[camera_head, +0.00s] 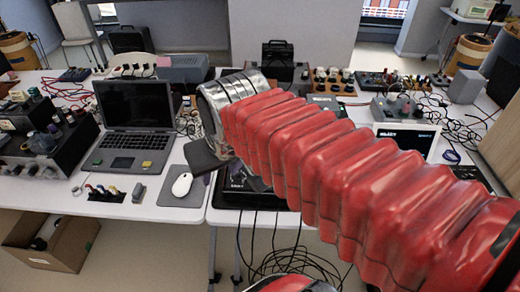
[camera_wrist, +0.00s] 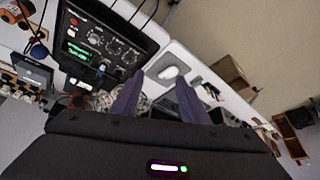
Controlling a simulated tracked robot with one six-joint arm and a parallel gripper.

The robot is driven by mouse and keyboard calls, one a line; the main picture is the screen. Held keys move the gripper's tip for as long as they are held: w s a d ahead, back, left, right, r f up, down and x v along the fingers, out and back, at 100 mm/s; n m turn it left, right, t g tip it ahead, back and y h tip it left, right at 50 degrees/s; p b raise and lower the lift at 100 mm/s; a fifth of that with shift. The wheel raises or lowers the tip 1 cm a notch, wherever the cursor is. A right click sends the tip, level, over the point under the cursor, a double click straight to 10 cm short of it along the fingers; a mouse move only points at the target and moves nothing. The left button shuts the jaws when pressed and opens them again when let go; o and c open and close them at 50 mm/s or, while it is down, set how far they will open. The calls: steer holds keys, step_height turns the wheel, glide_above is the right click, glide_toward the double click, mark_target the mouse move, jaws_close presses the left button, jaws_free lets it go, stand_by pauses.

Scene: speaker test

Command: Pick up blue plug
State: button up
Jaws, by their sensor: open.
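My gripper (camera_wrist: 158,78) shows in the wrist view as two purple fingers spread apart, with no object held between them. In the head view my red arm reaches across the table, and the gripper's dark end (camera_head: 203,155) hangs over the table near the laptop; its fingertips cannot be made out there. I cannot pick out the blue plug with certainty. A small pale bluish piece (camera_wrist: 102,68) sits at the front of a black device (camera_wrist: 88,40) in the wrist view, left of the fingers; it is too small to identify.
A laptop (camera_head: 136,108) and a white mouse (camera_head: 182,185) on a grey pad lie left of my gripper. Black equipment (camera_head: 45,140) stands at the far left. Loose cables hang below the table. A cardboard box (camera_head: 62,247) stands on the floor.

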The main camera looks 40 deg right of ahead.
steer(key=w+d+f+m+g, duration=0.2)
steer(key=w+d+f+m, duration=0.1)
steer(key=w+d, duration=0.7)
steer(key=w+d+f+m+g, duration=0.1)
steer(key=w+d+f+m, duration=0.2)
steer(key=w+d, duration=0.8)
steer(key=d+f, duration=0.2)
steer(key=d, duration=0.1)
steer(key=shift+f+g, duration=0.3)
steer(key=shift+g, duration=0.1)
steer(key=f, duration=0.8)
steer(key=shift+w+d+f, duration=0.3)
